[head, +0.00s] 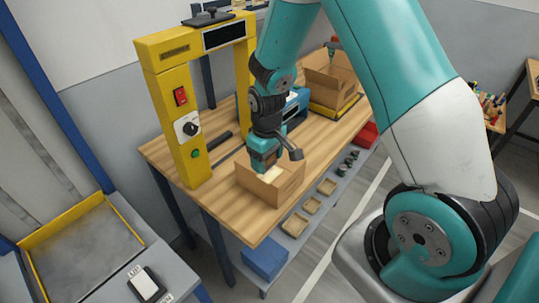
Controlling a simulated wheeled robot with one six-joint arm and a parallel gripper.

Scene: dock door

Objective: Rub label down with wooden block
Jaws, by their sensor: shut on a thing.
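The far side of the block and the fingertips are partly hidden by the gripper and the box walls. I cannot make out the label or whether the block touches it.
A yellow frame (171,110) with switches stands just left of the box. A blue machine (296,104) and a larger open carton (330,75) stand behind my gripper. Small trays (295,224) and a blue bin (264,261) sit on the lower shelf. The bench's front-left corner is bare.

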